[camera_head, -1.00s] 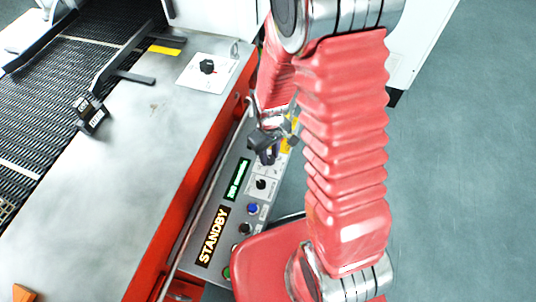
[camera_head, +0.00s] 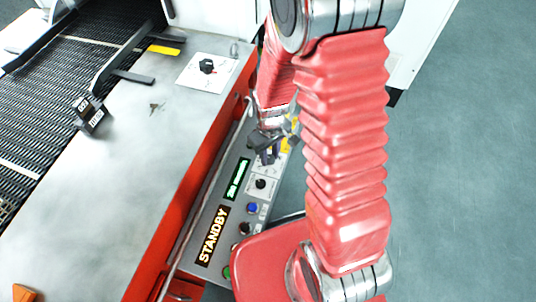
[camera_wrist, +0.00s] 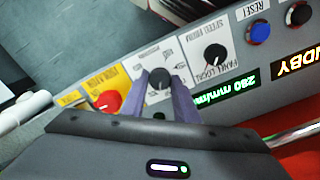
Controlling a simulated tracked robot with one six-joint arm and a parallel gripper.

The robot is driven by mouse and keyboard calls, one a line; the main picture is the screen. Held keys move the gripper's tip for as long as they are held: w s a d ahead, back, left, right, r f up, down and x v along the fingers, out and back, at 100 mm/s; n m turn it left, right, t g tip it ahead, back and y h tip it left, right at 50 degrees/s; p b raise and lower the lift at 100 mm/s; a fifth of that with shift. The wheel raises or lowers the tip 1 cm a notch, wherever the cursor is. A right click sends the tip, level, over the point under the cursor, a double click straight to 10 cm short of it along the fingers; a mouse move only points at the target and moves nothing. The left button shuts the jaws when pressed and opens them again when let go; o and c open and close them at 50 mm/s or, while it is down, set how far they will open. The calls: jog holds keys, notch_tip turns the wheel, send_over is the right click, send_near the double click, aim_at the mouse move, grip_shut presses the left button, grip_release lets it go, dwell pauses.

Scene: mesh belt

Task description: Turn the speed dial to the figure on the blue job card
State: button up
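A grey control panel (camera_head: 196,262) runs along the side of the red-edged belt machine. In the wrist view, a dark round knob (camera_wrist: 160,78) sits on a white plate on this panel. My gripper (camera_wrist: 160,82) has one finger on each side of this knob. The gap looks narrow, but I cannot tell whether the fingers press on it. In the head view, my gripper (camera_head: 268,146) is at the panel's far end, with the knob hidden behind it. A green display (camera_wrist: 227,95) appears to read 280 mm/min. I cannot make out a blue job card.
Beside that knob are a PANEL/LOCAL selector (camera_wrist: 214,54) and a red knob (camera_wrist: 107,102) on yellow. An orange STANDBY display (camera_head: 213,236) and a blue RESET button (camera_wrist: 258,32) are farther along. Another black dial (camera_head: 207,66) is on the machine top.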

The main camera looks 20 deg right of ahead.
aim_at(270, 158)
jog(key=o, duration=1.1)
jog(key=shift+c, duration=0.2)
notch_tip(270, 158, up, 14)
jog(key=shift+f, duration=0.15)
